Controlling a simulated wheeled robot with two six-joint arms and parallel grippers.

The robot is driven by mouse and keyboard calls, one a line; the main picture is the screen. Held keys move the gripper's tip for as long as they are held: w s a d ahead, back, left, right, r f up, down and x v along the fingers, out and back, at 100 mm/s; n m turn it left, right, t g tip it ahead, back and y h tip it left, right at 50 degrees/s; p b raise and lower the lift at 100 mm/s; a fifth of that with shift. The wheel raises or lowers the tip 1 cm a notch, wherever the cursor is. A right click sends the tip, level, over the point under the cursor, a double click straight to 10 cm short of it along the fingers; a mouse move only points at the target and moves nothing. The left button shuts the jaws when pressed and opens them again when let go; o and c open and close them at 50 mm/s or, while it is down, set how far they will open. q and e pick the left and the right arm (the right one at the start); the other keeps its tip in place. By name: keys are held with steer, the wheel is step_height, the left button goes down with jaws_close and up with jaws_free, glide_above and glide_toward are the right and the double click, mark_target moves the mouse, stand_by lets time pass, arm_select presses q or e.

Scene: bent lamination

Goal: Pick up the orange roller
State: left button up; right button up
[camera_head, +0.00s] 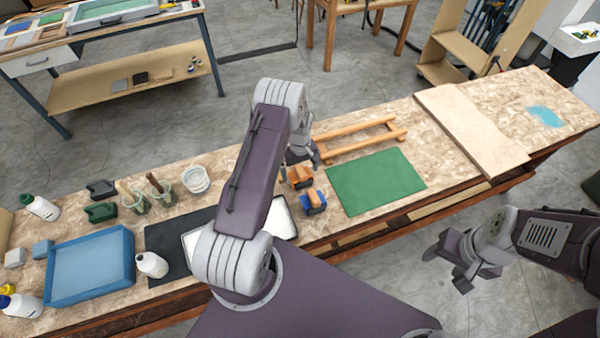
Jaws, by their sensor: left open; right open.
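The orange roller (301,178) lies on the speckled workbench (370,150), left of the green mat (375,182). It is small in the picture, and its far side is partly hidden near my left gripper. My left gripper (303,158) is open, just beyond and above the orange roller; I cannot tell whether they touch. A blue roller (313,203) with an orange part lies just nearer than the orange one. My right gripper (466,265) is open and empty, off the bench's near edge over the floor.
A wooden frame (360,137) lies behind the green mat. A pale board (470,128) lies to the right. A white tray (284,220), partly hidden by my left arm, a blue tray (128,262), bottles and jars crowd the left side.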

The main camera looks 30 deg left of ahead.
mark_target(300, 168)
arm_select(q)
steer(key=c, duration=1.6)
steer(key=shift+r, duration=0.6)
step_height(300, 168, up, 9)
steer(key=shift+b, duration=0.95)
